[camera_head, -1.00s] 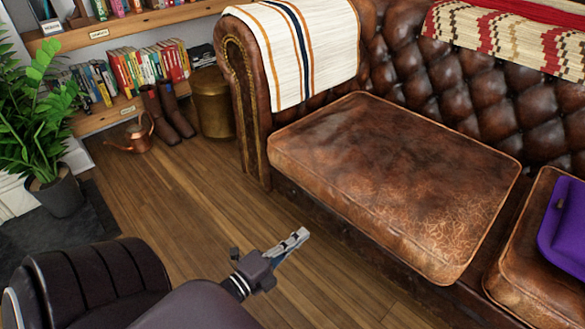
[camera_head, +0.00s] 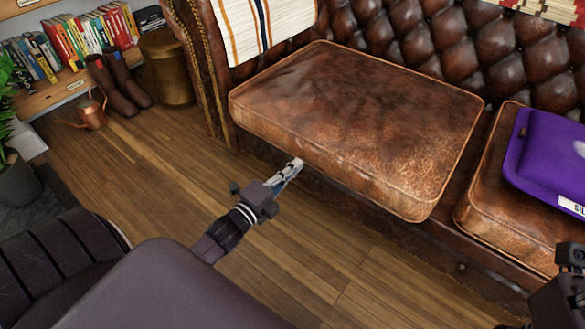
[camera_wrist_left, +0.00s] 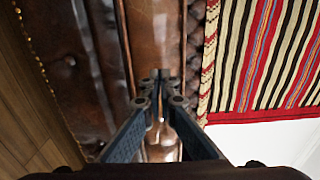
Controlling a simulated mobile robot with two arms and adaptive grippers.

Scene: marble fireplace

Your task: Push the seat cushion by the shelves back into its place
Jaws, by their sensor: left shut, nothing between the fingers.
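The brown leather seat cushion (camera_head: 360,120) lies on the sofa at the end near the shelves. It sits askew, its front right corner jutting forward, with a gap to the neighbouring cushion. My left gripper (camera_head: 295,166) is shut and empty, its tips at the cushion's lower front edge; I cannot tell whether they touch. In the left wrist view its fingers (camera_wrist_left: 161,85) meet in front of brown leather. Part of my right gripper (camera_head: 570,275) shows at the lower right edge; its fingertips are not clear.
The second seat cushion (camera_head: 490,195) bears a purple packet (camera_head: 550,160). The sofa arm (camera_head: 200,70) with a striped throw (camera_head: 262,25) stands left of the cushion. Boots (camera_head: 120,88), a copper watering can (camera_head: 92,112) and a brass bin (camera_head: 168,68) stand by the shelves. The wooden floor in front is clear.

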